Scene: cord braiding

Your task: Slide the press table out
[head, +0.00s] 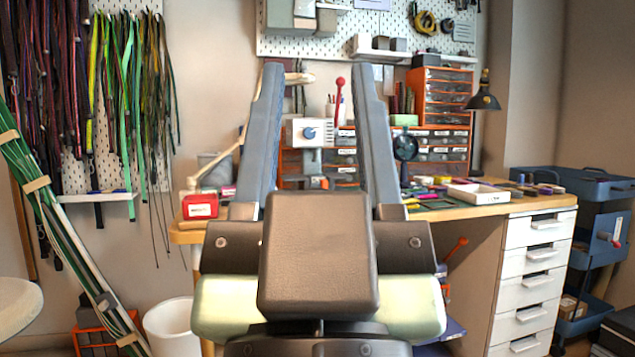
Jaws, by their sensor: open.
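My gripper (319,72) fills the middle of the head view, its two long blue-grey fingers wide apart with nothing held between them. Beyond, in the gap between the fingers, a small press (296,131) stands on the workbench (545,201). It has a white body, a blue round knob and a lever with a red ball. A grey part (312,157) shows below the white body. My gripper's dark body hides the lower part of the press, so I cannot make out its table or its position. I see no contact between fingers and press.
Orange drawer units (443,95) stand behind the press. A red box (200,206) is left on the bench; a magnifier (405,147), a white tray (477,193) and a black lamp (483,98) are right. White drawers (531,257) and a blue cart (590,185) stand at right.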

